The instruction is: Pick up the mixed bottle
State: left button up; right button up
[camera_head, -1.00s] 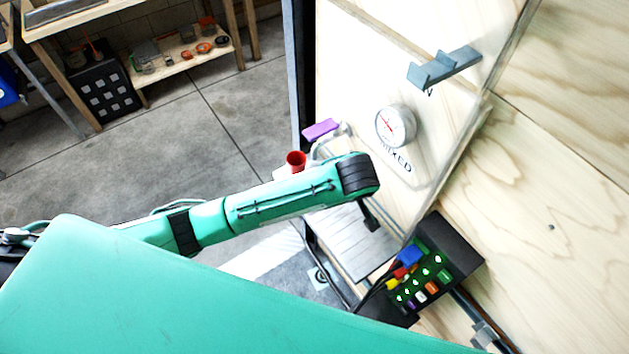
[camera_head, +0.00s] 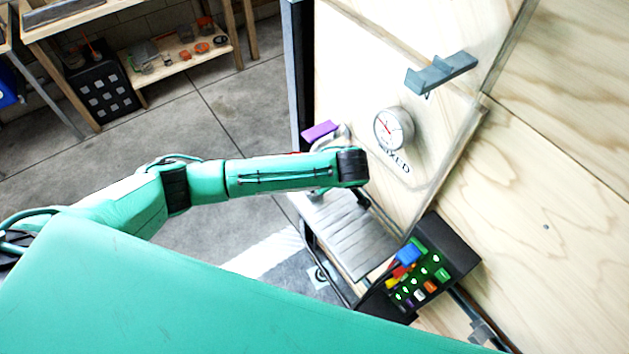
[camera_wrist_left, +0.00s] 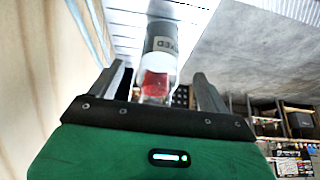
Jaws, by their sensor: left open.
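The mixed bottle (camera_wrist_left: 158,84) shows in the left wrist view as a clear bottle with a dark band, a label reading MIXED and red contents. It lies between the fingers of my left gripper (camera_wrist_left: 158,72), which is open, and I cannot tell whether either finger touches it. In the head view my left forearm ends near the wooden panel, a dark part of my left gripper (camera_head: 362,198) shows below the wrist, and the bottle is hidden. My right gripper is in neither view.
The wooden panel carries a round gauge (camera_head: 393,128) above the word MIXED and a grey bracket (camera_head: 440,73). A slatted metal shelf (camera_head: 350,235) lies below my wrist. A black box with coloured plugs (camera_head: 420,270) is to its right. A purple block (camera_head: 320,131) sits behind the arm.

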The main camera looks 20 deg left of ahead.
pick_arm(q)
jog(key=x, duration=0.5)
jog(key=shift+f+p, duration=0.1)
jog(key=shift+p, duration=0.3)
jog(key=c, duration=1.3)
